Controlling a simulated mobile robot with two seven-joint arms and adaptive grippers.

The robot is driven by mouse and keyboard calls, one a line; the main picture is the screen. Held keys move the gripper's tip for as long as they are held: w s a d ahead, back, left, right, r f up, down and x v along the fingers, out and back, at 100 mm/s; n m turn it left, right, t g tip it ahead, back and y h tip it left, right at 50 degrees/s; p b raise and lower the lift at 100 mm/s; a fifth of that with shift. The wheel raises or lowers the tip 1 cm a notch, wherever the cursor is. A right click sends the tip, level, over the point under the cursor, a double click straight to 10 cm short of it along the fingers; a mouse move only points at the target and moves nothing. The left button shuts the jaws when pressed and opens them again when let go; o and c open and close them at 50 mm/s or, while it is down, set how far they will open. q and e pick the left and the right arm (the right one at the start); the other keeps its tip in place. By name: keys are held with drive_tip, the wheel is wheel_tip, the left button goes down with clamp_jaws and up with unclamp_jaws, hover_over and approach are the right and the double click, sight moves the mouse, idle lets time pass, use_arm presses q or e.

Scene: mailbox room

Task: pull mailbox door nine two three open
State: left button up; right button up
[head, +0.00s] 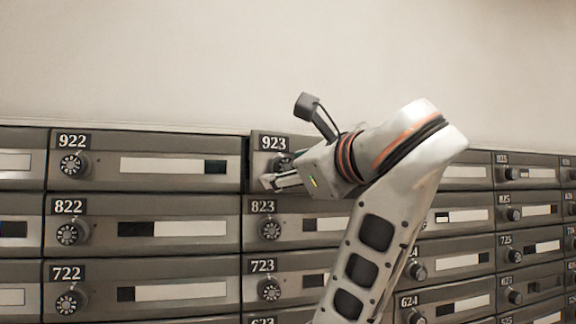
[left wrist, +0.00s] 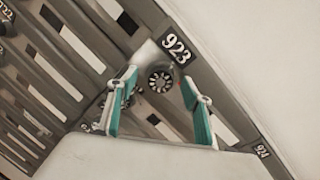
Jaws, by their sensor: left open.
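Mailbox door 923 (head: 258,170) is in the top row in the head view, with a dark strip along its left edge; I cannot tell whether it stands slightly ajar. Its round dial knob (head: 282,162) is partly hidden behind my left gripper (head: 272,182). In the left wrist view the 923 label (left wrist: 177,47) is near the top, and the knob (left wrist: 160,81) shows between the two teal fingers of the left gripper (left wrist: 159,86). The fingers are spread and hold nothing; contact with the knob cannot be told. My right gripper is out of view.
Door 922 (head: 180,184) is at left in the same row, and door 823 (head: 270,205) is directly below. Several more knobbed doors fill the wall. My left arm covers doors right of 923. Plain wall (head: 180,60) is above the boxes.

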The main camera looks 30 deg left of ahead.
use_arm(q)
drive_tip(key=shift+w+a, duration=0.15)
drive_tip(key=shift+a, duration=0.1)
clamp_jaws()
